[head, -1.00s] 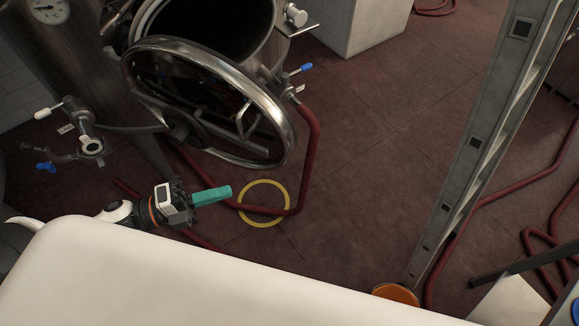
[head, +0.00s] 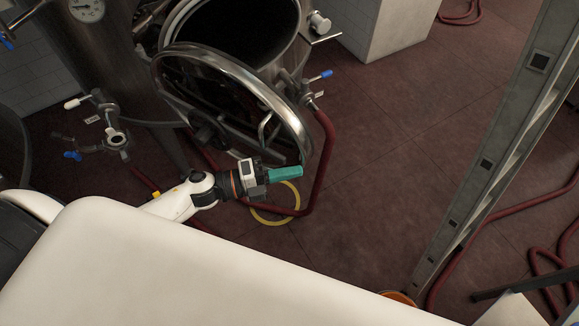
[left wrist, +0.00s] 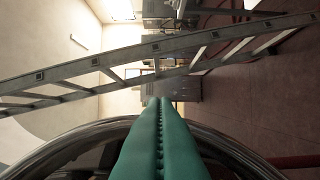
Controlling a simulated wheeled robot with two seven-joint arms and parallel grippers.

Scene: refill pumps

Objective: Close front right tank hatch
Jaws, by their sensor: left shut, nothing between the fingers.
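The tank hatch (head: 230,103) is a round steel lid with a glassy middle, swung open and hanging tilted in front of the tank opening (head: 235,30). My left gripper (head: 287,172) has teal fingers and is shut and empty. In the head view it overlaps the hatch's lower right rim; I cannot tell whether they touch. In the left wrist view the shut fingers (left wrist: 160,140) point ahead, with the curved metal rim (left wrist: 75,150) passing behind them on both sides. My right gripper is not in view.
A metal ladder (head: 490,155) stands at the right. A red hose (head: 325,150) runs from the tank valve down to the floor, near a yellow ring (head: 275,218). Valves with white and blue handles (head: 325,75) stick out beside the tank. Floor between tank and ladder is clear.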

